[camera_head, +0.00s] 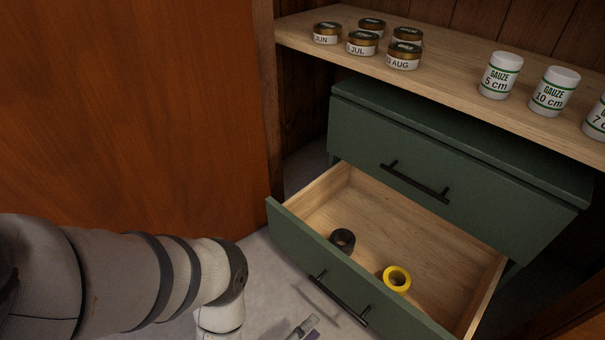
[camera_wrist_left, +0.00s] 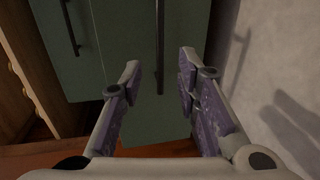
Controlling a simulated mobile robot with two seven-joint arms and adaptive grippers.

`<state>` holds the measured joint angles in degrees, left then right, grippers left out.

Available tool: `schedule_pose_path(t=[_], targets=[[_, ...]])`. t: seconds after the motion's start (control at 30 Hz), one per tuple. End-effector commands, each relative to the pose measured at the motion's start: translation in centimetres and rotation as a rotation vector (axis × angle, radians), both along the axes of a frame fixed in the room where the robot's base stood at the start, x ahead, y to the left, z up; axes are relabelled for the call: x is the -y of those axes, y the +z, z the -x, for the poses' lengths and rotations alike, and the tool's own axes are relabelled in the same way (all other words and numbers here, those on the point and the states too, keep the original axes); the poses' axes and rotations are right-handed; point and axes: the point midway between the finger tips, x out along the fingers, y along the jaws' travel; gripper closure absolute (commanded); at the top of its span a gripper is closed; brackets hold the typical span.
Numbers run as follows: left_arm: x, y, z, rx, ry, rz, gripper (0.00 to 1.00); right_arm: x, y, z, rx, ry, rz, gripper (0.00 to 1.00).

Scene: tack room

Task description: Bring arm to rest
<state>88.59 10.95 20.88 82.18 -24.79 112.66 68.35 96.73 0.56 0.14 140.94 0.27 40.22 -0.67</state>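My left arm (camera_head: 120,280) reaches in from the left, in front of the open drawer. Only a finger of my left gripper (camera_head: 304,328) shows at the bottom edge, apart from the drawer front. In the left wrist view my left gripper (camera_wrist_left: 159,65) is open, its two purple-padded fingers well apart with nothing held. A green front with a dark handle (camera_wrist_left: 160,40) shows beyond the gap. My right gripper is in neither view.
The open lower drawer (camera_head: 440,240) of a green cabinet holds black tape (camera_head: 342,240) and yellow tape (camera_head: 387,281). The upper drawer (camera_head: 440,165) is shut. Several jars (camera_head: 403,57) and gauze tubs (camera_head: 500,76) stand on the wooden shelf (camera_head: 450,80). A wooden panel (camera_head: 130,110) stands left.

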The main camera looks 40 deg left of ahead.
Motion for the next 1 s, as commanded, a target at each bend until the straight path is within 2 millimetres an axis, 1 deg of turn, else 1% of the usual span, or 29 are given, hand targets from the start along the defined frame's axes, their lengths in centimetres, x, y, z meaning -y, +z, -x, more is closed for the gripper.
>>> schedule_pose_path(t=[0.03, 0.17, 0.53, 0.57, 0.6, 0.63, 0.67, 0.77, 0.8, 0.9, 0.97, 1.0], targets=[[0.0, 0.1, 0.7, -0.002, 0.0, 0.0, 0.7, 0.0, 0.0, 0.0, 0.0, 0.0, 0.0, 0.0], [-0.1, 0.3, 1.5, 0.0, 0.001, 0.001, 0.7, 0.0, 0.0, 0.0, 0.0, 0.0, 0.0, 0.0], [0.0, 0.3, 1.5, 0.001, 0.0, 0.001, 0.7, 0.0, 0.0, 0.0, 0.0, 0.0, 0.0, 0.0], [0.0, 0.4, 1.5, 0.001, 0.0, 0.001, 0.7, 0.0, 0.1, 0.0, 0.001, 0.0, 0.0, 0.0], [0.0, 1.0, 1.4, 0.005, 0.0, 0.001, 0.7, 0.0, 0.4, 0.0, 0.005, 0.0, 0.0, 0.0], [0.0, 1.9, 1.3, 0.011, 0.0, 0.0, 0.7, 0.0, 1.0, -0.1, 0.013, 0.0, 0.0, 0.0], [0.0, 3.4, 1.1, 0.022, 0.001, 0.001, 0.7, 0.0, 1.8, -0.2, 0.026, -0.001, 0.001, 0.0], [0.0, 11.2, -0.2, 0.087, 0.001, 0.001, 0.7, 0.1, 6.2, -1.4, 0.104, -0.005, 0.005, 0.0], [0.0, 14.6, -0.9, 0.115, 0.0, 0.001, 0.7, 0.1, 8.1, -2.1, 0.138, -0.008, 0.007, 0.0], [0.0, 21.0, -2.1, 0.168, 0.001, 0.0, 0.7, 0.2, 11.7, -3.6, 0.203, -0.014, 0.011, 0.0], [0.0, 24.1, -2.7, 0.193, 0.001, 0.001, 0.7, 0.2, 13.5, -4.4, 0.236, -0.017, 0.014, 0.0], [0.0, 26.1, -3.1, 0.208, 0.001, 0.001, 0.7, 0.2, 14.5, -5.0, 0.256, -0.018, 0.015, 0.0]])
